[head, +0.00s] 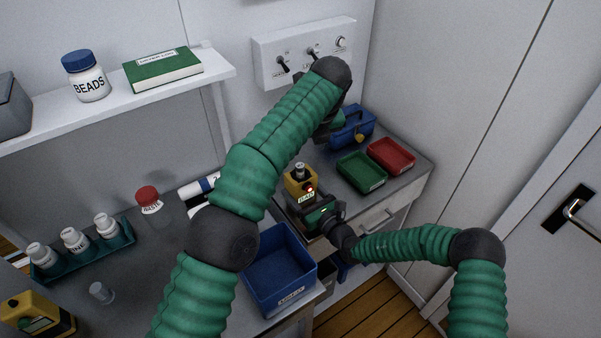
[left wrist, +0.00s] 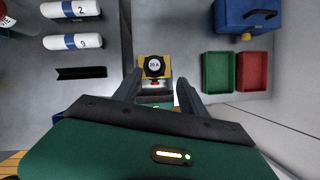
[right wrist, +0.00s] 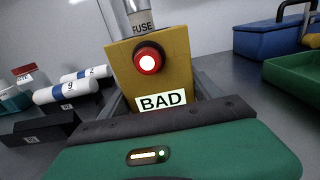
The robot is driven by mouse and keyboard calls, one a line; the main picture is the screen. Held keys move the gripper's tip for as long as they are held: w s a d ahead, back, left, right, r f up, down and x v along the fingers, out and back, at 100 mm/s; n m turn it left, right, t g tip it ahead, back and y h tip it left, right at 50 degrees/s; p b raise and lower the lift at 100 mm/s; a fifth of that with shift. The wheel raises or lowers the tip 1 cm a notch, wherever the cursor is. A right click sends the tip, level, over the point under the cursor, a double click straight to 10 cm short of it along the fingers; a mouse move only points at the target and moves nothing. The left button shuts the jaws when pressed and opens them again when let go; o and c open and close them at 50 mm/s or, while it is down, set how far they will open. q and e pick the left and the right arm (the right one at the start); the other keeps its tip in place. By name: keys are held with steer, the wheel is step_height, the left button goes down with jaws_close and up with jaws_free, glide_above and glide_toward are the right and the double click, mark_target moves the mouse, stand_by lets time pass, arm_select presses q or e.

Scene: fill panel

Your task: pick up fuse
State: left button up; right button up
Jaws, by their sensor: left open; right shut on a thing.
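The fuse (head: 299,168) stands upright in the top of a yellow tester (head: 296,185). In the right wrist view its clear body (right wrist: 140,18) reads FUSE above a lit red lamp and a BAD label. In the left wrist view its round top (left wrist: 154,66) reads 20 A. My right gripper (head: 312,208) is shut on the yellow tester, with a finger on each side of it. My left gripper (left wrist: 159,82) is open and empty above, its fingers spread below the fuse in that view. In the head view its fingertips are mostly hidden.
A blue bin (head: 282,272), a green tray (head: 361,171), a red tray (head: 391,155) and a blue box (head: 352,128) surround the tester. A small clear cylinder (head: 102,292) and another yellow device (head: 37,314) are at lower left. A switch panel (head: 305,52) is on the wall.

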mark_target(301, 167)
arm_select(q)
steer(key=x, duration=0.6)
steer(key=shift+a+f, duration=0.1)
steer(key=shift+a, duration=0.15)
steer(key=f, duration=0.5)
steer(key=shift+w+a, duration=0.35)
steer(key=shift+a, duration=0.05)
jaws_close()
